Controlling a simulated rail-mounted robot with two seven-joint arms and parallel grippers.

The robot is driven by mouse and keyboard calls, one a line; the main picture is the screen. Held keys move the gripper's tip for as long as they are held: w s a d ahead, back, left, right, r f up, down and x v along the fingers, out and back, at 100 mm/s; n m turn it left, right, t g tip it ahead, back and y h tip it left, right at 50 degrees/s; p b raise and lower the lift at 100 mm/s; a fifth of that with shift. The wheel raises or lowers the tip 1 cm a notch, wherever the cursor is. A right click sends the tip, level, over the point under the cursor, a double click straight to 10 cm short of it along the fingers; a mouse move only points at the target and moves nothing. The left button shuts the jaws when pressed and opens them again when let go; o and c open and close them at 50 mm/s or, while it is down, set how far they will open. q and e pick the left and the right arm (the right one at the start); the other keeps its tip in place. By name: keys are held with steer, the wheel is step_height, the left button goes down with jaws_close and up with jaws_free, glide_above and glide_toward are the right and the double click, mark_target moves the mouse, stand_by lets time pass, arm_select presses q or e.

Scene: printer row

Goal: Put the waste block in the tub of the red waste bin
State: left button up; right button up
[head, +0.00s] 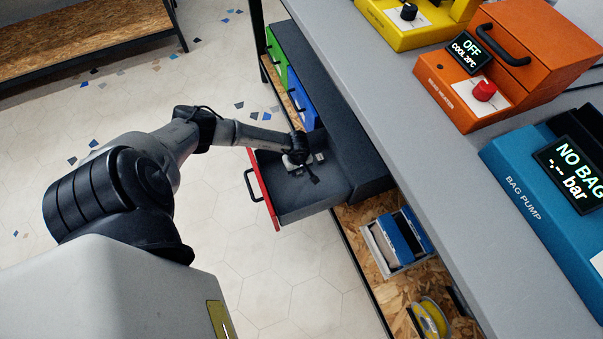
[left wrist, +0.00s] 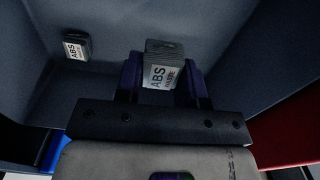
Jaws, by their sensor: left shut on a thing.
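The red waste bin (head: 262,190) is pulled out under the bench, with a red front, a black handle and a dark grey tub (head: 315,206). My left gripper (head: 312,176) reaches down into this tub. In the left wrist view, the gripper (left wrist: 161,78) is shut on a small grey block with a white "ABS" label (left wrist: 164,50), between its two dark fingers. A second, similar ABS block (left wrist: 76,46) lies apart in the tub to the left. The held block's underside is hidden, so I cannot tell if it touches the floor. My right gripper is not in view.
Green (head: 277,58) and blue (head: 303,101) fronted bins sit beyond the red one. The grey bench top (head: 400,130) overhangs, carrying an orange bead warmer (head: 500,65) and a blue bag pump (head: 535,190). A shelf below holds a blue-and-white box (head: 397,240) and a yellow spool (head: 430,318).

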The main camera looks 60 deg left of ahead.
arm_select(q)
steer(key=b, duration=0.3)
glide_above(298, 182)
step_height(298, 182, down, 6)
steer(key=shift+d+r, duration=0.1)
steer(key=shift+r, duration=0.15)
step_height(298, 182, down, 3)
steer(key=shift+b, duration=1)
steer(key=shift+f, duration=0.15)
steer(key=o, duration=0.9)
